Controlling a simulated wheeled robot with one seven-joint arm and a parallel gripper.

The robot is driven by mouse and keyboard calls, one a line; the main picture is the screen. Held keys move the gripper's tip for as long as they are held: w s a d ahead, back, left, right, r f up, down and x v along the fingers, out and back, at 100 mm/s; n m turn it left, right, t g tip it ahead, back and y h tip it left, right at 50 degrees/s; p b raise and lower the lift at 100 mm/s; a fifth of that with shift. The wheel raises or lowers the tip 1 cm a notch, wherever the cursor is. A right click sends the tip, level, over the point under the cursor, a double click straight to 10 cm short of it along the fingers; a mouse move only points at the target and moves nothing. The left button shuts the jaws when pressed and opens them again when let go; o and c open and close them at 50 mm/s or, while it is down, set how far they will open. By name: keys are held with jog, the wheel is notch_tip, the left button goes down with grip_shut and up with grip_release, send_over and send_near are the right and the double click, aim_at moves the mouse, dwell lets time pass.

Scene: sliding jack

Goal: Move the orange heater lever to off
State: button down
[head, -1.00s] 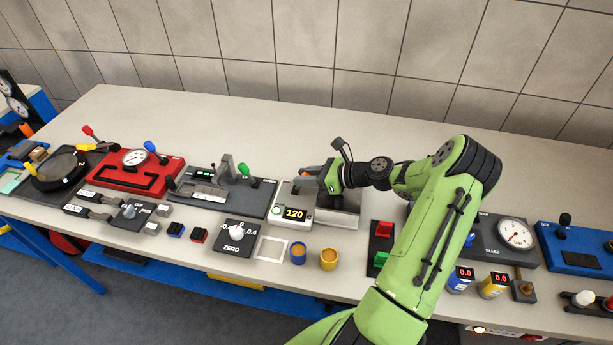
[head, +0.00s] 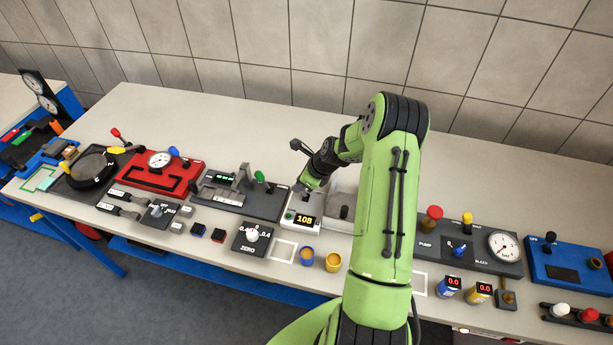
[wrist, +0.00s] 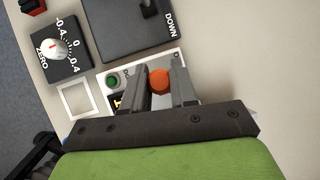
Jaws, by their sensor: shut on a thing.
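The orange heater lever (wrist: 159,80) shows its round knob between my two fingers in the wrist view. My gripper (wrist: 163,92) is shut on it, one finger on each side. In the head view my gripper (head: 304,188) is over the left part of the pale heater unit (head: 289,217) and hides the lever, so I cannot tell its exact position. The heater's display (head: 306,220) reads 108 in yellow. A green button (wrist: 113,82) sits beside the lever in the wrist view.
A dark panel (head: 270,206) with a green-knobbed lever stands left of the heater. A pump panel (head: 483,262) stands to the right. The bench behind is clear.

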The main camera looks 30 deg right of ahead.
jog(key=shift+w+a+f+g+h, duration=0.15)
jog(key=shift+w+a+g+h, duration=0.4)
jog(key=shift+g+h, duration=0.25)
jog(key=shift+d, duration=0.1)
jog(key=c, duration=0.9)
grip_release()
jog(key=shift+f, duration=0.1)
jog(key=v, duration=1.5)
jog(key=shift+r, duration=0.4)
